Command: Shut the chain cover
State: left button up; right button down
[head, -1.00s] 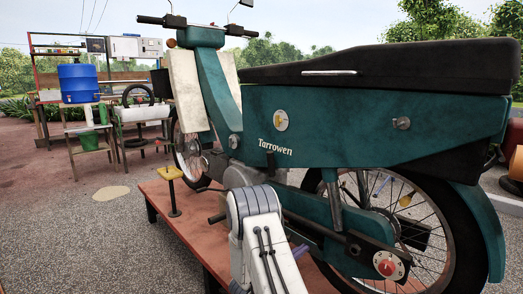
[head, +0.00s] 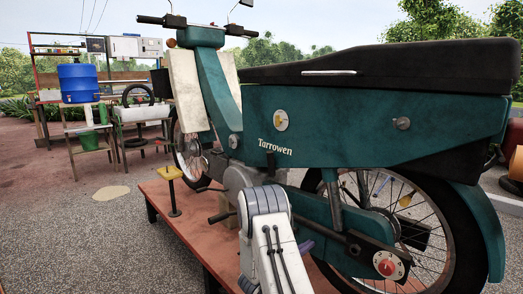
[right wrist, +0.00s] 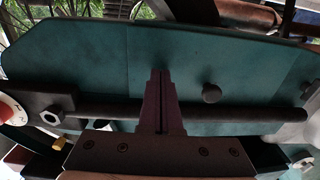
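The teal chain case (head: 316,207) runs along the lower side of the moped, partly hidden behind my right arm. In the right wrist view the chain cover (right wrist: 240,70) is a teal panel with a dark round knob (right wrist: 211,93) and a seam on its left side. I cannot tell whether it sits fully flush. My right gripper (right wrist: 161,75) has its two fingers together, with nothing seen between them. Its tips overlap the panel left of the knob; contact cannot be told. In the head view only a small purple-grey part of this gripper (head: 306,247) shows beside the arm. My left gripper is out of view.
A dark bar (right wrist: 250,114) crosses below the knob. The moped's rear wheel (head: 452,235) and a red-and-white hub dial (head: 388,266) are to the right. The moped stands on a red-brown platform (head: 190,225) with a yellow-topped stand (head: 169,173).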

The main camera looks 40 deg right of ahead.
dwell(0.3)
jog(key=a+p, duration=0.1)
jog(key=a, duration=0.9)
jog(key=shift+s+p, duration=0.35)
jog(key=shift+p, duration=0.05)
dwell(0.3)
dwell(0.4)
